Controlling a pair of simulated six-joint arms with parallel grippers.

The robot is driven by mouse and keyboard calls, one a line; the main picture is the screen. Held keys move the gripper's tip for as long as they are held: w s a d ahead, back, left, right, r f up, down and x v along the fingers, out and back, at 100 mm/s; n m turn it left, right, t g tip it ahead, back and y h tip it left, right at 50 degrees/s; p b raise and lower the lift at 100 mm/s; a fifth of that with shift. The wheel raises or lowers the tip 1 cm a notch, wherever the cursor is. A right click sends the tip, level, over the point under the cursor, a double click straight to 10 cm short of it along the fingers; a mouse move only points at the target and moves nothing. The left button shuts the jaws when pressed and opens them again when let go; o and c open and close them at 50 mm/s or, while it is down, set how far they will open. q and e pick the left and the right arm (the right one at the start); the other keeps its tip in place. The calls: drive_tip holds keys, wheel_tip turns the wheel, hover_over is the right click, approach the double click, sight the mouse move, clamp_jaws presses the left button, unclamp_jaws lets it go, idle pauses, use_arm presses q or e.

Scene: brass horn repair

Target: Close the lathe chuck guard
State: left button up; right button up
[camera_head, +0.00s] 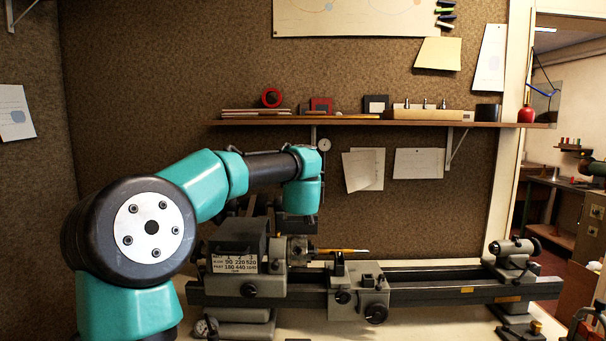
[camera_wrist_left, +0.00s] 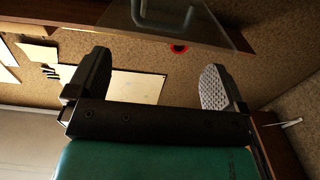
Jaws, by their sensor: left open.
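The lathe (camera_head: 430,288) stands on the bench, with its headstock (camera_head: 240,245) at the left and its chuck (camera_head: 297,249) facing right. My left arm reaches over the headstock, and my left gripper (camera_head: 300,222) points down just above the chuck. In the left wrist view its two fingers (camera_wrist_left: 155,82) are wide apart with nothing between them. A clear panel with a metal bar handle, apparently the chuck guard (camera_wrist_left: 215,28), shows beyond the fingers, apart from them. In the head view I cannot make out the guard behind my arm. My right gripper is not in view.
A thin rod with an orange part (camera_head: 342,251) sticks out right of the chuck. The carriage (camera_head: 358,292) and tailstock (camera_head: 512,252) stand on the bed further right. A wall shelf (camera_head: 380,122) holding small items runs above the lathe.

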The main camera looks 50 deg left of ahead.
use_arm(q)
drive_tip(key=x, duration=0.8)
drive_tip(key=shift+w+a, duration=0.15)
drive_tip(key=shift+a, duration=0.1)
drive_tip(key=c, duration=1)
